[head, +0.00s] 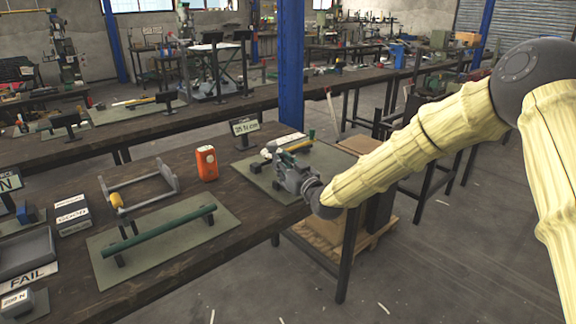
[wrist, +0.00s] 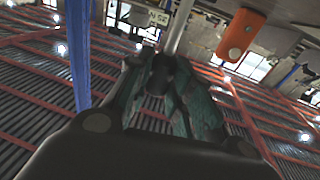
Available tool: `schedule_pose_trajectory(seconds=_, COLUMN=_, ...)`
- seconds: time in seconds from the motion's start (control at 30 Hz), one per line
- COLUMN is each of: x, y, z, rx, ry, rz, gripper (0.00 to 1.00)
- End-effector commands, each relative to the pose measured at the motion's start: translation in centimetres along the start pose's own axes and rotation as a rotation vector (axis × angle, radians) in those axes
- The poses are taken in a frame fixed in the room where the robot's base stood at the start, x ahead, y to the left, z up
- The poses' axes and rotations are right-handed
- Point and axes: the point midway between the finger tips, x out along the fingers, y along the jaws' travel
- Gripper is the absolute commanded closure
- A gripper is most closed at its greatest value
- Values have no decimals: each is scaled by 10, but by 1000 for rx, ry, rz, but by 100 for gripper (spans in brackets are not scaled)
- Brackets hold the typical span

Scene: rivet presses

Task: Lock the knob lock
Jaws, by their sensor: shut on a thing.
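My gripper (head: 285,165) is at the right end of the near bench, over a grey-green mat (head: 248,178). In the wrist view my gripper (wrist: 162,68) has its greenish fingers closed around a small dark knob (wrist: 160,75). A pale grey rod (wrist: 178,28) rises from beside the knob in that view. In the head view the gripper covers most of what it holds. White parts (head: 285,142) and a green-ended piece (head: 311,134) show just behind it. I cannot tell from these views whether the knob is turned.
An orange box (head: 207,163) stands left of my gripper; it also shows in the wrist view (wrist: 241,35). A small sign (head: 244,127) stands behind the mat. A green bar (head: 160,232) and a grey frame with a yellow grip (head: 140,188) lie further left. A blue post (head: 291,65) rises behind.

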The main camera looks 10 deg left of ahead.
Motion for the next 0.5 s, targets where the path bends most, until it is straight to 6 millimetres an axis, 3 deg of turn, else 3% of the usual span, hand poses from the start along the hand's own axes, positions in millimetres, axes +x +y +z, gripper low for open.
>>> schedule_pose_trajectory(seconds=0.3, x=1, y=3, z=-6, rx=-3, ry=10, rz=4, gripper=100)
schedule_pose_trajectory(seconds=0.33, x=1, y=3, z=-6, rx=-3, ry=10, rz=4, gripper=74)
schedule_pose_trajectory(seconds=0.43, x=1, y=3, z=-5, rx=-2, ry=8, rz=4, gripper=56)
schedule_pose_trajectory(seconds=0.5, x=0, y=3, z=-4, rx=-2, ry=7, rz=4, gripper=56)
